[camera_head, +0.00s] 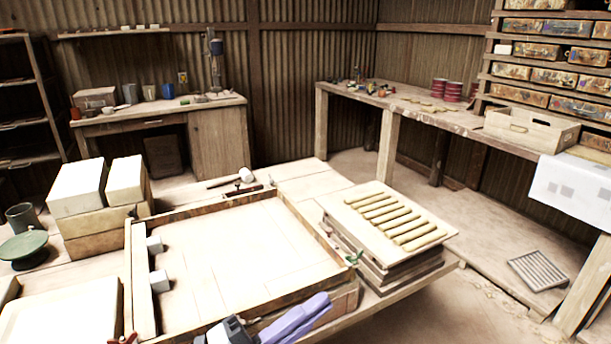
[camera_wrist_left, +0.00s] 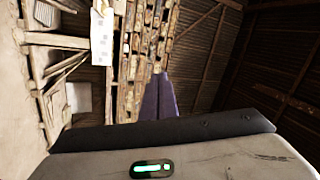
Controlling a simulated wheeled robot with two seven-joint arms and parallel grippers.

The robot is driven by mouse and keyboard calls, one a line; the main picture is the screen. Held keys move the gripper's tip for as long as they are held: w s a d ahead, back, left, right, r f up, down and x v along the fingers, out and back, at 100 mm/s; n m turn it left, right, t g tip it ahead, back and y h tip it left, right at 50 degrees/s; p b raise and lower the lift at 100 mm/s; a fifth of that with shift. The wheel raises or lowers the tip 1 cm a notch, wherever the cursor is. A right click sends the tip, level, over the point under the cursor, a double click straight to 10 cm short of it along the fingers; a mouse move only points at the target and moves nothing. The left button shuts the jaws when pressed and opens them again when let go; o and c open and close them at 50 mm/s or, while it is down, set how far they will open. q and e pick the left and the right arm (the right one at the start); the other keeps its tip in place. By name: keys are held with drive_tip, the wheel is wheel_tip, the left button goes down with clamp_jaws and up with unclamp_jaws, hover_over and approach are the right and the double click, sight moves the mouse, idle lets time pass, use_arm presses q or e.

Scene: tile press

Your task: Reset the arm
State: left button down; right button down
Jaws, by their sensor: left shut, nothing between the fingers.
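My left gripper (camera_head: 326,300) comes in at the bottom centre of the head view, over the front edge of the wooden frame. Its purple fingers lie together, shut and empty. In the left wrist view the shut fingers (camera_wrist_left: 159,90) point toward a wall of stacked drawers, with nothing between them. My right gripper is in neither view. The shallow wooden frame (camera_head: 133,270) with a pale bed lies on the worktable, just beyond the left gripper. A stack of boards (camera_head: 385,265) to its right carries several pale strips (camera_head: 395,215).
Pale blocks (camera_head: 78,187) stand stacked left of the frame, near a green round stand (camera_head: 22,246). A white-headed mallet (camera_head: 245,174) lies behind the frame. A green clamp (camera_head: 353,258) sits at the frame's right corner. Open floor (camera_head: 430,310) lies at the lower right.

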use_arm(q)
drive_tip(key=a+f+n+t+y, duration=0.4)
drive_tip(key=a+f+n+y, duration=0.4)
drive_tip(key=f+n, duration=0.35)
drive_tip(key=s+a+f+n+g+y, duration=0.3)
drive_tip(key=s+a+f+n, duration=0.2)
drive_tip(key=s+f, duration=0.4)
drive_tip(key=s+a+f+n+g+y, duration=0.4)
drive_tip(key=s+f+n, duration=0.3)
drive_tip(key=f, duration=0.5)
drive_tip(key=shift+s+a+f+y, duration=0.3)
drive_tip(key=shift+s+a+f, duration=0.1)
drive_tip(key=shift+s, duration=0.7)
drive_tip(key=shift+r, duration=0.1)
